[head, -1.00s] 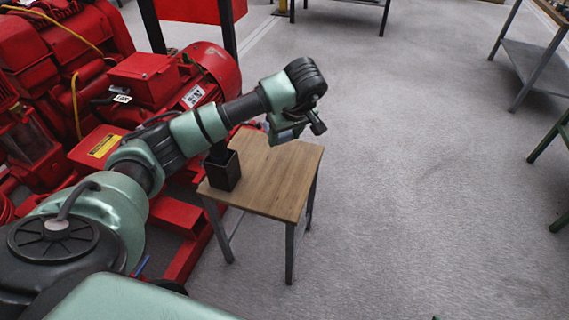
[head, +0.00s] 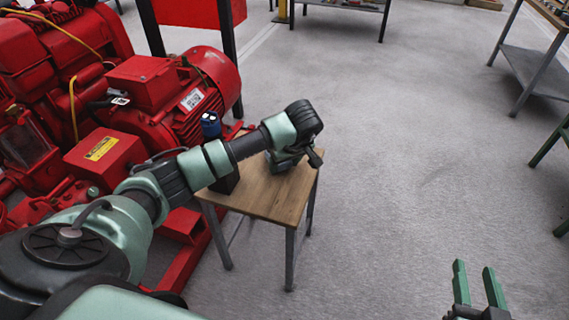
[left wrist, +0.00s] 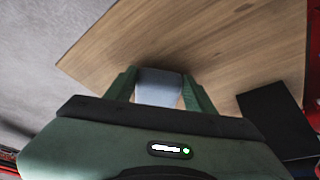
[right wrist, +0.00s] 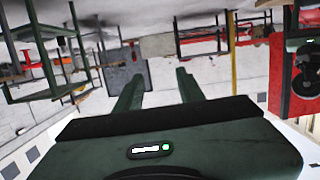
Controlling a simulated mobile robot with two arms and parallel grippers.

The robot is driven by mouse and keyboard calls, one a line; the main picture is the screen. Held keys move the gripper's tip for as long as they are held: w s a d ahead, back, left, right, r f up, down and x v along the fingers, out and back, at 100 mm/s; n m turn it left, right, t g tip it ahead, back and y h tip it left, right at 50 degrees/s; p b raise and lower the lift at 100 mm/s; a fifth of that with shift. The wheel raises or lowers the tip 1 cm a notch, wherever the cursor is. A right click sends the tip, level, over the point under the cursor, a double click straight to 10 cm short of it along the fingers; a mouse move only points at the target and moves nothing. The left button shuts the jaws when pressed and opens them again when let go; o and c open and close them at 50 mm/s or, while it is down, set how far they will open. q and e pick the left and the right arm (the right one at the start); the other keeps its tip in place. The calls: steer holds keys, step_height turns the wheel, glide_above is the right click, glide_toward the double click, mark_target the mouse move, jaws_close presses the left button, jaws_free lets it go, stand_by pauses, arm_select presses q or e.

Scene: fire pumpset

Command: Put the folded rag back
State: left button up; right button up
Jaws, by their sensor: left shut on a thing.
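The folded rag (left wrist: 159,88), pale blue-grey, sits between the two fingers of my left gripper (left wrist: 160,92) in the left wrist view. That gripper is shut on it, close above the wooden top of a small table (head: 262,208). In the head view my left gripper (head: 284,163) is over the table's back part, and the arm hides the rag. I cannot tell whether the rag touches the wood. My right gripper (head: 478,285) is open and empty, away from the table at the lower right; its spread fingers also show in the right wrist view (right wrist: 155,88).
A black box (head: 226,182) stands on the table's left side, partly behind my arm, with a blue-topped object (head: 210,125) rising above it. It also shows in the left wrist view (left wrist: 272,118). The red pumpset (head: 150,95) is left of the table.

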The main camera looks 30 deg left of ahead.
arm_select(q)
steer(key=shift+f, duration=0.1)
steer(key=o, duration=1)
